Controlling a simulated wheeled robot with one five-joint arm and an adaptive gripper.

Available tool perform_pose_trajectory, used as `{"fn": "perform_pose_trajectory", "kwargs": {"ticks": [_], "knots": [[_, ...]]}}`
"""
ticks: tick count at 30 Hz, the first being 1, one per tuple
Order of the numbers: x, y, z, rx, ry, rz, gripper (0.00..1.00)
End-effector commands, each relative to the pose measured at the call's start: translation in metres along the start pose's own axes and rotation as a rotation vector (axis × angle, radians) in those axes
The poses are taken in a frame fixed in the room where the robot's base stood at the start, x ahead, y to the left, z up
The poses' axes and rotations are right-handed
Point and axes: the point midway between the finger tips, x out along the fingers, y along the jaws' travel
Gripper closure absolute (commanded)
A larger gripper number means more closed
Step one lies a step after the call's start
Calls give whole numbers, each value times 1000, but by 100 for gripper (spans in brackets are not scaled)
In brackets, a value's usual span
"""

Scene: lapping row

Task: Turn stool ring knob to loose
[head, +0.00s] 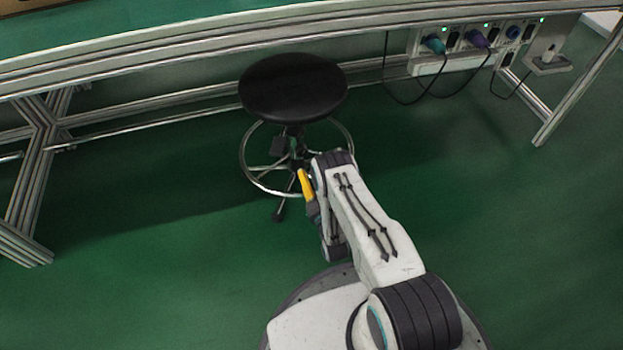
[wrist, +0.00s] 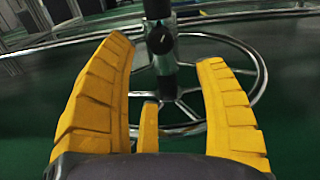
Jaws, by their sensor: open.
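The stool ring knob (wrist: 161,40) is a dark round knob with a pale line mark, on the stool's upright column in the wrist view. In the head view I cannot clearly pick the knob out. The stool (head: 293,88) has a black round seat. Its chrome foot ring (head: 246,165) circles the column below the seat and also shows in the wrist view (wrist: 262,75). My gripper (wrist: 165,53) is open and empty, its yellow fingers to either side of the column with the knob between and beyond the tips. In the head view one yellow finger (head: 305,185) shows near the foot ring.
A workbench (head: 180,45) with metal framing spans the back, and the stool seat is close to its front edge. A panel of sockets (head: 470,45) with plugs and hanging cables is at right. The green floor (head: 130,270) is clear to the left.

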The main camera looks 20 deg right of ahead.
Motion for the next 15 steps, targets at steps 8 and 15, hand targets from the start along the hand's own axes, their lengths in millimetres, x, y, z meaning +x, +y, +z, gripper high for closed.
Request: {"fn": "perform_pose_trajectory", "kwargs": {"ticks": [8,15], "knots": [[2,0,0,-98,0,0,36],[9,0,0,-438,0,0,36]]}}
